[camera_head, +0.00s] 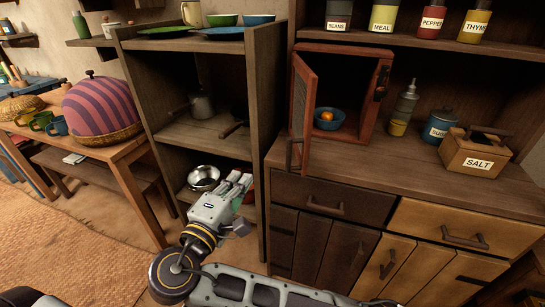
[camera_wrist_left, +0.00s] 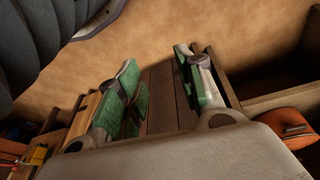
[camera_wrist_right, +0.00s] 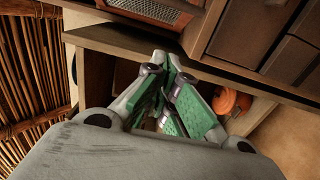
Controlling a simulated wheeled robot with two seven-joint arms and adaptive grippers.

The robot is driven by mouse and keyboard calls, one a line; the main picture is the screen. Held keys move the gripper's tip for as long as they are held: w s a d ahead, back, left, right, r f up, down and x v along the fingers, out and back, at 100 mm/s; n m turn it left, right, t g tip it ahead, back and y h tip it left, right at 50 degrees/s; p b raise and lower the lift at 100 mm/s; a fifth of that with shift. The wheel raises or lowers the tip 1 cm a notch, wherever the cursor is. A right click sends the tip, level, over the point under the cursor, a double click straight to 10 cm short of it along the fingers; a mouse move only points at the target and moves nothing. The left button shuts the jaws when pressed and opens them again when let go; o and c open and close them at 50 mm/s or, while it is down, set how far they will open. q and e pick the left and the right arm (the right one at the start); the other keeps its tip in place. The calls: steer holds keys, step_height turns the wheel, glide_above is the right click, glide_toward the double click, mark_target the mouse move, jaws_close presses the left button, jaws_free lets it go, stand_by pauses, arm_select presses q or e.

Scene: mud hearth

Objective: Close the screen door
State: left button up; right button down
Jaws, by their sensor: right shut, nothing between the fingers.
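The small red-brown cabinet (camera_head: 347,134) stands on the wooden counter. Its screen door (camera_head: 303,105) is hinged at the left and stands wide open, swung out toward me. A pull handle (camera_head: 293,154) shows low on the door. A blue bowl (camera_head: 329,118) with an orange fruit sits inside. My right gripper (camera_head: 241,181) is shut and empty, left of and below the door, apart from it, in front of the open shelf. Its closed green-padded fingers show in the right wrist view (camera_wrist_right: 168,62). My left gripper (camera_wrist_left: 157,65) is open and empty in the left wrist view.
The open shelf unit (camera_head: 205,130) holds a kettle and a metal bowl (camera_head: 203,178). A syrup-like bottle (camera_head: 403,108), a blue sugar tin (camera_head: 439,125) and the salt box (camera_head: 475,151) stand right of the cabinet. Counter in front of it is bare.

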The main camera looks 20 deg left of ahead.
steer(key=shift+w, duration=0.15)
